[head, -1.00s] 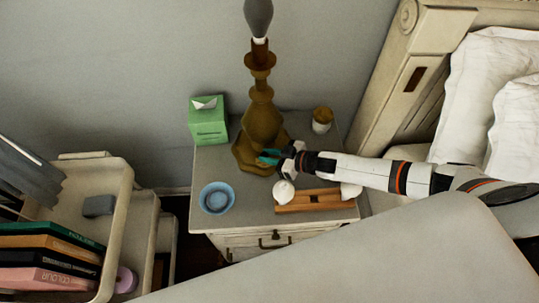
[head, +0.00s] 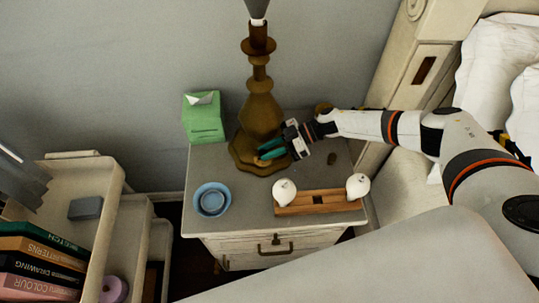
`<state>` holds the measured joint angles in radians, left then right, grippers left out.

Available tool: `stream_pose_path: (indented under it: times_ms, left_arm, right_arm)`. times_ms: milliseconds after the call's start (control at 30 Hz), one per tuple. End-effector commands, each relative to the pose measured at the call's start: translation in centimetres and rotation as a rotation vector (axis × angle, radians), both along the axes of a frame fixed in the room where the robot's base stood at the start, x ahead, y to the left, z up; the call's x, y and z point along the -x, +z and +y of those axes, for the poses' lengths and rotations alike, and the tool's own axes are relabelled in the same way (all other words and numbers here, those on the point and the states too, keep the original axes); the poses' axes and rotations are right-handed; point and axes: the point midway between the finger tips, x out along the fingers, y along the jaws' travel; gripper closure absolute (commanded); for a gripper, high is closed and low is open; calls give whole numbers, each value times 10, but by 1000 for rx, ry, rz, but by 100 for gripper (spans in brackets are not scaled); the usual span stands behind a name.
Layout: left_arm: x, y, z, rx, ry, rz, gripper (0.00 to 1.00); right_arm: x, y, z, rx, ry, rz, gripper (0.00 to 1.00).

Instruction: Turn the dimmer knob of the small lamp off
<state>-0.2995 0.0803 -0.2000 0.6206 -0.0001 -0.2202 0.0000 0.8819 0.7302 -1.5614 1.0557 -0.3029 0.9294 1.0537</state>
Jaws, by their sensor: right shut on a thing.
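The small lamp (head: 262,112) has a turned bronze-brown stem and a wide foot, and stands upright at the back of the nightstand (head: 236,232). Its top is cut off by the upper edge of the head view. My right gripper (head: 270,151) reaches in from the right, with its teal fingertips at the front right of the lamp's foot. The jaws are shut on the dimmer knob there, which they hide. My left gripper is not in view.
A green tissue box (head: 203,118) and a blue bowl (head: 212,199) are left of the lamp. A jar (head: 323,108) is partly behind my right arm. A cart with books (head: 40,255) stands left.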

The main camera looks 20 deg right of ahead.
Motion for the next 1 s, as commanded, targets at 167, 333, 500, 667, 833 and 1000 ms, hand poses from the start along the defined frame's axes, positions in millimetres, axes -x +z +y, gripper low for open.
stream_pose_path:
  times_ms: [167, 333, 500, 667, 833, 1000]
  left_arm:
    - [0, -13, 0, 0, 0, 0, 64]
    - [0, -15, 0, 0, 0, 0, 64]
    - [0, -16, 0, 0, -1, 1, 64]
    - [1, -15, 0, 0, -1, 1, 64]
    - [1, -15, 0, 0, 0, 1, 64]
    - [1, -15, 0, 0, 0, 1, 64]
  right_arm:
    - [-2, -3, -1, 2, 64, 0, 100]
    - [-2, -1, 0, 1, 93, 0, 100]
    - [-2, 0, 0, 0, 101, 0, 100]
    - [-2, 0, 0, 0, 100, 1, 100]
    - [-2, 0, 0, -1, 100, 1, 65]
    - [-2, 0, 0, -1, 100, -1, 58]
